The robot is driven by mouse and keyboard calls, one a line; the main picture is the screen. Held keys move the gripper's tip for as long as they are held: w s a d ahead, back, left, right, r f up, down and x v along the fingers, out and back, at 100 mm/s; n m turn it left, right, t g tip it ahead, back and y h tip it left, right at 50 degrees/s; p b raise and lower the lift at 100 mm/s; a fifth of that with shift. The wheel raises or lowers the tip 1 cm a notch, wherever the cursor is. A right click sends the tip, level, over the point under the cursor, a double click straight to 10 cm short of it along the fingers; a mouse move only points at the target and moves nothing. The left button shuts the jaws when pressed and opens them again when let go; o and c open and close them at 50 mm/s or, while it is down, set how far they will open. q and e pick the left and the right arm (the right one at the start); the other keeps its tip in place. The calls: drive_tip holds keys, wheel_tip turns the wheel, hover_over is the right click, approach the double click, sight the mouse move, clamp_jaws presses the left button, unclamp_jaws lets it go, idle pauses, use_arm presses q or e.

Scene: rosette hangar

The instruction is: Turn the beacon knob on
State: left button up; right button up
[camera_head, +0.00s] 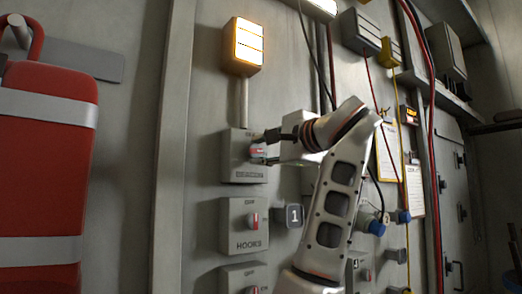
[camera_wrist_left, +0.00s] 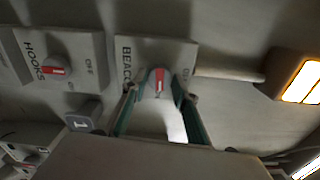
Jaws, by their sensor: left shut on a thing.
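The beacon knob (camera_wrist_left: 158,81) is a grey round knob with a red stripe, on a grey box labelled BEACON (camera_head: 238,172). It also shows in the head view (camera_head: 258,152), partly covered by the fingers. My left gripper (camera_wrist_left: 157,90) is shut on the knob, one finger on each side of it. It reaches the box from the right in the head view (camera_head: 268,149). The red stripe lies about crosswise in the head view, unlike the upright stripe on the hooks knob. The beacon lamp (camera_head: 243,46) above the box is lit. My right gripper is not in view.
The HOOKS box (camera_head: 243,240) is just below, with another knob box under it. A small plate marked 1 (camera_head: 288,215) sits to its right. A red padded piece (camera_head: 42,160) is at far left. Cables, grey boxes and papers cover the wall at right.

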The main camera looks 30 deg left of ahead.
use_arm(q)
drive_tip(key=shift+m, duration=0.6)
drive_tip(key=o, duration=1.1)
